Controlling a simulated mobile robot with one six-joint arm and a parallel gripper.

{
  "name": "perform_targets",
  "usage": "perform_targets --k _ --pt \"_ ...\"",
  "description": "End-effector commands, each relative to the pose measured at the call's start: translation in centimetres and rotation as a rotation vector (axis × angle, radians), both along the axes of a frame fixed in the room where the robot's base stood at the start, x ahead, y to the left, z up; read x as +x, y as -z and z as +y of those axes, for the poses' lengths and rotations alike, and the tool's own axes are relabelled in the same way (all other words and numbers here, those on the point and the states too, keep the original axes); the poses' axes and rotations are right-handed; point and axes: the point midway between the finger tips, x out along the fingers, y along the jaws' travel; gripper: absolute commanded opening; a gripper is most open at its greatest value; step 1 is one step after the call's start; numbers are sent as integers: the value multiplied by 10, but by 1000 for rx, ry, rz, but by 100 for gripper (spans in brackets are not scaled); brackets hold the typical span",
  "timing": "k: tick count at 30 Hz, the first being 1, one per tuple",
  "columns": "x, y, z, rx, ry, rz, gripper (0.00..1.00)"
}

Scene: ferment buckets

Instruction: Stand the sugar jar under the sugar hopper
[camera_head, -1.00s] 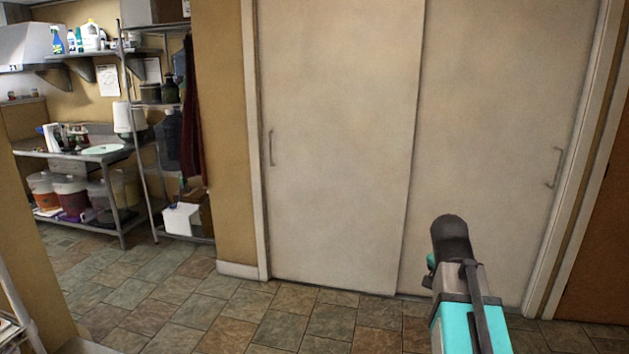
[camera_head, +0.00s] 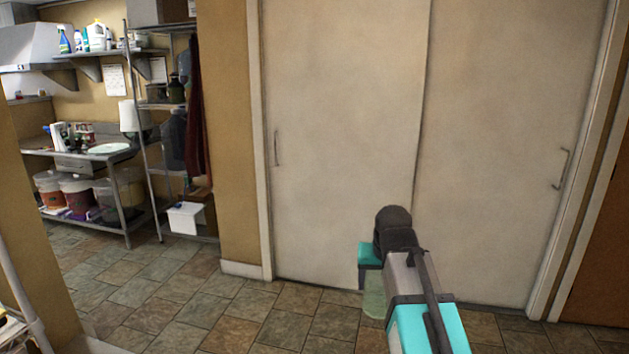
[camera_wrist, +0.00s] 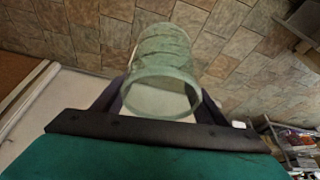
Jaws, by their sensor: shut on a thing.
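A clear greenish glass jar, which I take for the sugar jar, (camera_wrist: 163,50) is in the wrist view, its open round rim toward the camera. My gripper (camera_wrist: 160,98) is shut on it, one dark finger on each side near the rim. In the head view the jar (camera_head: 374,296) shows partly below my arm's end, above the tiled floor. The fingers are hidden there. I cannot make out a sugar hopper in either view.
White sliding doors (camera_head: 345,130) fill the wall ahead. At the left, a steel table (camera_head: 75,153) holds small items, with several buckets (camera_head: 76,194) on its lower shelf. A shelf rack (camera_head: 160,180) stands beside it. Tiled floor (camera_head: 200,300) is clear between.

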Motion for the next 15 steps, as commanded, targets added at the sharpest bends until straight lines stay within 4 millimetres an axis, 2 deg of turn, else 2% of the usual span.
perform_targets --k 6,15 --pt "3 -1 0 -1 -87 -1 35" --pt "2 -1 0 -1 -99 -1 35"
